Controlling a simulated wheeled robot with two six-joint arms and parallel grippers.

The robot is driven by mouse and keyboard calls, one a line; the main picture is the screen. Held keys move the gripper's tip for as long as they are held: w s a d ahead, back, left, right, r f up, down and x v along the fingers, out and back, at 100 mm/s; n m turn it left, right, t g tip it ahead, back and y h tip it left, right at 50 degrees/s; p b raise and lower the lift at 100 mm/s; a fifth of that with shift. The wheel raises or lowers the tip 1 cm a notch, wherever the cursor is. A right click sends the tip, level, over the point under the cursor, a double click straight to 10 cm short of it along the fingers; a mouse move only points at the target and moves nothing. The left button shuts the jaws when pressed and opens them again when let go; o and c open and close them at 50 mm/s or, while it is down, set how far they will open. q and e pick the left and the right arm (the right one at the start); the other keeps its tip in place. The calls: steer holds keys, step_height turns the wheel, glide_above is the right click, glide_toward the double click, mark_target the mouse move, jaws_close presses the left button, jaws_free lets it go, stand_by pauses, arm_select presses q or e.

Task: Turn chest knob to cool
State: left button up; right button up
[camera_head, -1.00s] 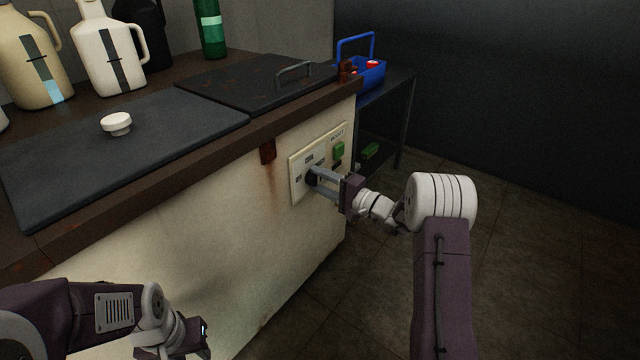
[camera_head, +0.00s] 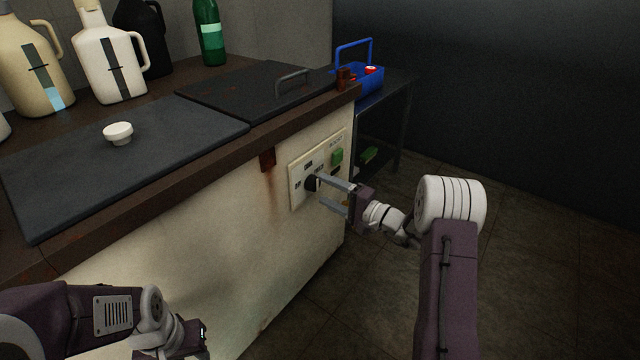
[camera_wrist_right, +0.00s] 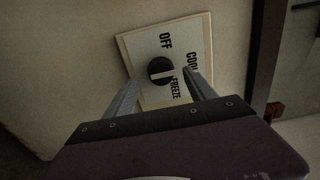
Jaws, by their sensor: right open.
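The chest (camera_head: 215,215) has a pale control panel (camera_head: 296,196) on its front side with a dark round knob (camera_head: 311,183). In the right wrist view the knob (camera_wrist_right: 160,66) is black with a white bar, and OFF, COOL and FREEZE are printed around it. I cannot tell which word the bar marks. My right gripper (camera_head: 333,191) is open, its fingers pointing at the panel. In the right wrist view its fingers (camera_wrist_right: 163,84) lie to either side below the knob, with a gap to it. My left gripper (camera_head: 198,338) is at the bottom left, fingers mostly hidden.
A green button (camera_head: 337,157) sits on the panel's upper right. Jugs (camera_head: 107,60) and a green bottle (camera_head: 209,30) stand behind. A blue caddy (camera_head: 366,80) is on a side table. Floor at right is clear.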

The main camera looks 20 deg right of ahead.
arm_select(q)
step_height(320, 180, up, 3)
steer(key=shift+p, duration=1)
arm_select(e)
steer(key=v, duration=0.6)
